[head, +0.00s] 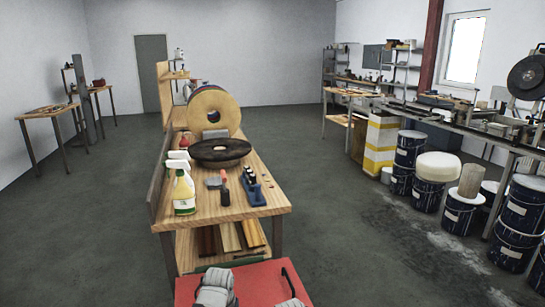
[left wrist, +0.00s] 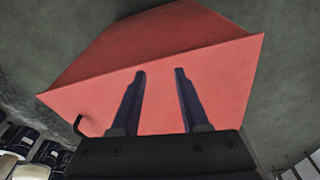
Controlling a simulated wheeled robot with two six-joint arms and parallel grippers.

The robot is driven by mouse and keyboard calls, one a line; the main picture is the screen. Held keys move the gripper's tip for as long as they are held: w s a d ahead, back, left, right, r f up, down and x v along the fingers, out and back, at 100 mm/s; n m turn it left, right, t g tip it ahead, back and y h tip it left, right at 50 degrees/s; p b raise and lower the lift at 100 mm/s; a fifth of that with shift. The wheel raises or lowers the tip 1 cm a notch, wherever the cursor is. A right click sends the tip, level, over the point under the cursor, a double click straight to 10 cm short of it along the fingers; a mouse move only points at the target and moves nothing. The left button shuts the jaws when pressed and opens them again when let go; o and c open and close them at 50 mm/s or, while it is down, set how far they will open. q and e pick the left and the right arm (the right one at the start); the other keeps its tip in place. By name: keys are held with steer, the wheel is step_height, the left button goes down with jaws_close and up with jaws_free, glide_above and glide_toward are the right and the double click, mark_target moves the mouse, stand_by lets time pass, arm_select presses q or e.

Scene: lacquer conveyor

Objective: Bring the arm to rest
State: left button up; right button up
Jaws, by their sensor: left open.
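My left gripper (left wrist: 160,72) shows in the left wrist view as two dark fingers standing apart. It is open, and nothing is between the fingers. Behind the fingers is only the red surface of my own base. In the head view, grey parts of my arms show low at the bottom edge, close over my base. No gripper fingers can be made out there. My right gripper does not show.
A wooden workbench (head: 265,212) stands ahead, holding a spray bottle (head: 184,195), a dark disc (head: 220,152), a large tan ring (head: 214,100) and small tools. Dark drums (head: 461,212) line the right side. The floor (head: 365,240) between is clear.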

arm_select(q)
steer(key=s+a+m+g, duration=0.1)
steer(key=s+a, duration=0.3)
steer(key=s, duration=0.5)
steer(key=s+d+m+g+y, duration=0.1)
steer(key=s+d+m, duration=0.35)
steer(key=d, duration=0.75)
step_height(320, 180, up, 17)
steer(key=p, duration=1.7)
steer(key=shift+a+n, duration=0.35)
steer(key=shift+a, duration=0.1)
